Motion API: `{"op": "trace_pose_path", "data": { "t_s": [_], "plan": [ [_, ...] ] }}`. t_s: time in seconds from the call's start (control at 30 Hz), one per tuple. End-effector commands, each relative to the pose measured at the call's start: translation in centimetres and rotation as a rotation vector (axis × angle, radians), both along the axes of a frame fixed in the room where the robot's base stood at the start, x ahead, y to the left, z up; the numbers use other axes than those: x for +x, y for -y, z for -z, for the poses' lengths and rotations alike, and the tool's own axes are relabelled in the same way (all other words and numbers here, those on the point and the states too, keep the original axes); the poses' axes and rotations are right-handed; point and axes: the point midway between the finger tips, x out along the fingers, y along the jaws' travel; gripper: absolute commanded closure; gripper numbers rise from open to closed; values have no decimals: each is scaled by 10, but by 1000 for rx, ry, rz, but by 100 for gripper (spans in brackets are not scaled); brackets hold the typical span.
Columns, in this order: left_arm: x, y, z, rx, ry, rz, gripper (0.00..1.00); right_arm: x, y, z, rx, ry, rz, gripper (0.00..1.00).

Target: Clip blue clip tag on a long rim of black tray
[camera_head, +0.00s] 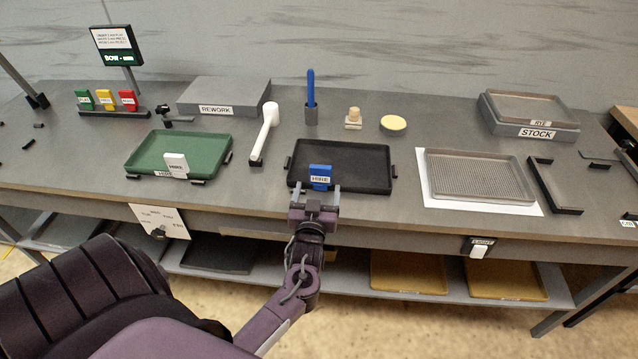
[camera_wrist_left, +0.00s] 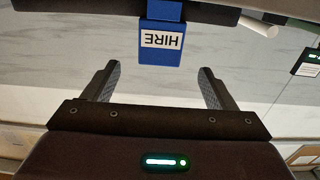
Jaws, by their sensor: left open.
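The black tray (camera_head: 362,168) lies on the bench, right of the white-handled tool. The blue clip tag (camera_head: 320,173), with a white label reading HIRE, sits at the tray's front long rim, towards its left end. In the left wrist view the blue clip tag (camera_wrist_left: 162,40) appears upside down on the dark tray rim (camera_wrist_left: 90,12). My left gripper (camera_head: 316,192) is open and empty, just in front of the tag; in the left wrist view its two fingers (camera_wrist_left: 158,88) stand apart, with the tag beyond them. My right gripper is not in view.
A green tray (camera_head: 190,147) with a white HIRE tag (camera_head: 176,163) lies left. The white-handled tool (camera_head: 264,135) lies between the trays. A mesh tray (camera_head: 470,172) on a white sheet is right. A blue-handled tool (camera_head: 310,92) stands behind the black tray.

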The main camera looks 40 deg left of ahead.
Motion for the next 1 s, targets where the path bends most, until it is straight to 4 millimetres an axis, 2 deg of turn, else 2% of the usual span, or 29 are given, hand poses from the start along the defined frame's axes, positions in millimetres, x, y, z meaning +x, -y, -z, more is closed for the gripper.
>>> {"op": "trace_pose_path", "data": {
  "t_s": [0.1,0.23,0.83,1.0],
  "plan": [
    [-14,8,2,0,-1,0,21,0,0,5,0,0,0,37],
    [-20,12,0,0,0,-1,21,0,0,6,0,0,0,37],
    [-21,13,0,-3,-4,2,21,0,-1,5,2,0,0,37],
    [-20,31,4,-74,-106,64,21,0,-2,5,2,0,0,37]
  ]
}}
